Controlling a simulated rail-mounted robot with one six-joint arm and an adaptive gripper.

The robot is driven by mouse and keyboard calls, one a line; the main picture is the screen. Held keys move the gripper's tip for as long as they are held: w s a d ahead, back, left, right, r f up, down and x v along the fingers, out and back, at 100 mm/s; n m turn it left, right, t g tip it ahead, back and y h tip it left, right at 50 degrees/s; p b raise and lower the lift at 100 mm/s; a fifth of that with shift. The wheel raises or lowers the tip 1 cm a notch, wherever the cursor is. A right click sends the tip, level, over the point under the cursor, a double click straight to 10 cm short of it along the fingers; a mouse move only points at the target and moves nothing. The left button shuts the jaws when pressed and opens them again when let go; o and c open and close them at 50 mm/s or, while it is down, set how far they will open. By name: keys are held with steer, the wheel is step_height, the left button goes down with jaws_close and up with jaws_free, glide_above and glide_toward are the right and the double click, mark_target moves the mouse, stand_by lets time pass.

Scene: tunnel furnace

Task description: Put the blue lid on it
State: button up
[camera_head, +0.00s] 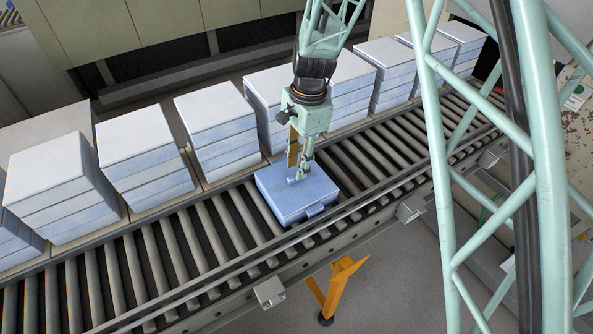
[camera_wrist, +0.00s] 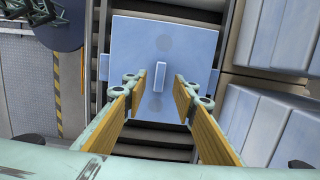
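A blue, flat, square box-like piece (camera_head: 290,203) lies on the roller conveyor. Its top is the blue lid (camera_wrist: 135,50), with a short raised bar handle (camera_wrist: 160,76) in the middle. I cannot tell where the lid ends and anything below it begins. My gripper (camera_head: 300,170) points down over the lid from above. In the wrist view my gripper (camera_wrist: 160,86) is open, with one finger on each side of the handle and visible gaps between. Whether the fingertips touch the lid is unclear. The handle is partly hidden by the fingers in the head view.
Stacks of pale blue-white boxes (camera_head: 215,120) line the far side of the conveyor, close to the lid. The rollers (camera_head: 150,265) are bare to the left and right of it. A metal side rail (camera_head: 225,290) runs along the near edge. An orange support (camera_head: 338,285) stands below.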

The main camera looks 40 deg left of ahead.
step_height(320, 180, up, 8)
steer(key=shift+w+d+r, duration=0.25)
steer(key=shift+w, duration=0.2)
stand_by(0.8)
